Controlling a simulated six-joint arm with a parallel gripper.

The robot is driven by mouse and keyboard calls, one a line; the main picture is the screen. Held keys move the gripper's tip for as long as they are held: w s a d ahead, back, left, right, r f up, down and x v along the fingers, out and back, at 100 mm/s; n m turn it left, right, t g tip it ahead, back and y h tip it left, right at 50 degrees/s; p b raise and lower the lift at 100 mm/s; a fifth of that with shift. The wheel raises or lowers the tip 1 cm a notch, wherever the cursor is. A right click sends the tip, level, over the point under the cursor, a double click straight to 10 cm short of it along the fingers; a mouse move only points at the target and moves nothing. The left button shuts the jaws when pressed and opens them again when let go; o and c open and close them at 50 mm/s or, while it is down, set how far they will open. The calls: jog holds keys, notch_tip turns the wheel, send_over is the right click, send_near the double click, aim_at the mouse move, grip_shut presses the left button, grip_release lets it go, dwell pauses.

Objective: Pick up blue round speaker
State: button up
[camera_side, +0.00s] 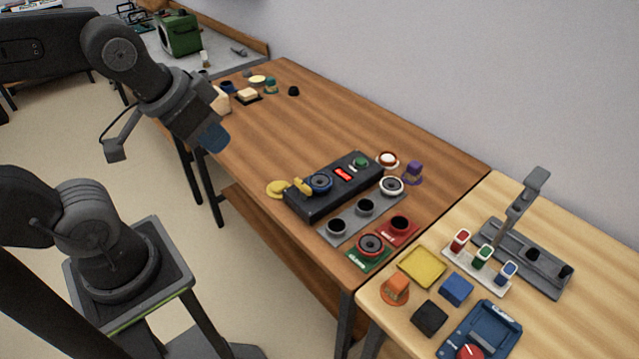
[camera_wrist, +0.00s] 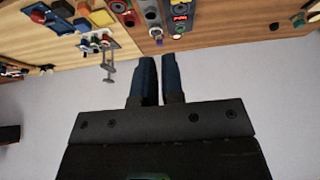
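The blue round speaker (camera_side: 320,182) sits on top of the black test box (camera_side: 304,205), toward its left end, beside a yellow clamp (camera_side: 301,186). My gripper (camera_side: 213,138) is up in the air at the left, well away from the speaker and pointing down. In the wrist view its two blue fingers (camera_wrist: 160,80) lie close together with only a thin gap and nothing between them. The test box also shows at the top of the wrist view (camera_wrist: 179,29); I cannot make out the blue speaker clearly there.
A grey tray (camera_side: 349,221) with round holders, a red holder (camera_side: 399,226) and a green holder (camera_side: 368,248) stand in front of the box. A purple part (camera_side: 413,172) is behind. The lighter table (camera_side: 590,265) holds several coloured parts. The brown table's middle (camera_side: 290,125) is clear.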

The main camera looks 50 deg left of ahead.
jog(key=o, duration=1.5)
jog(key=n+g, duration=0.3)
jog(key=g, duration=0.3)
send_over(320, 181)
notch_tip(320, 181, down, 13)
notch_tip(320, 181, down, 8)
jog(key=shift+f, duration=3.2)
